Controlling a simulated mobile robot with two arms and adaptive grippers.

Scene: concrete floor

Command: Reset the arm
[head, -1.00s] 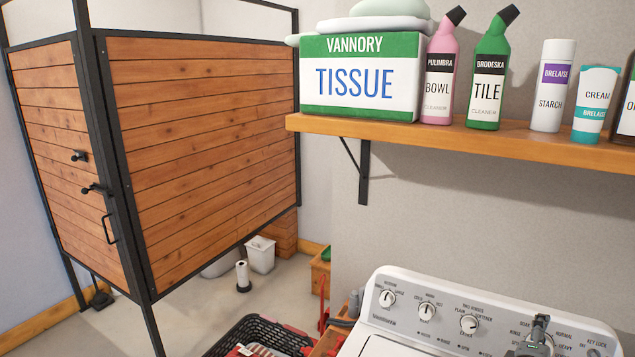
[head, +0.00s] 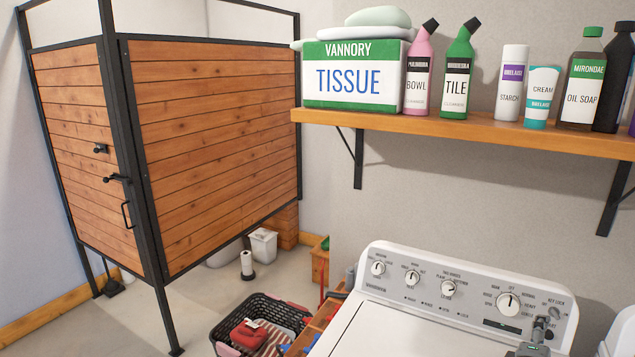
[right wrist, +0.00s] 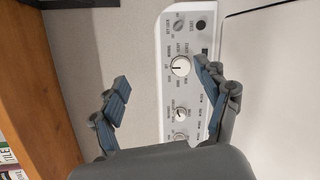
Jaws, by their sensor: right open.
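My right gripper (head: 541,328) shows at the bottom right of the head view, in front of the right end of the washing machine's control panel. Only its tip end shows there. In the right wrist view its two blue-grey fingers (right wrist: 163,88) are spread wide with nothing between them. The white washing machine (head: 390,325) has a panel with several knobs, and a large knob (head: 508,303) is visible just left of the gripper. The knobs also show between and behind the fingers in the right wrist view. My left gripper is in neither view.
A wooden shelf (head: 400,122) above the washer holds a tissue box (head: 352,95), bottles and tubes. A black basket (head: 228,325) with clothes stands on the floor left of the washer. A wood-panelled stall (head: 215,150) fills the left, with bare floor before it.

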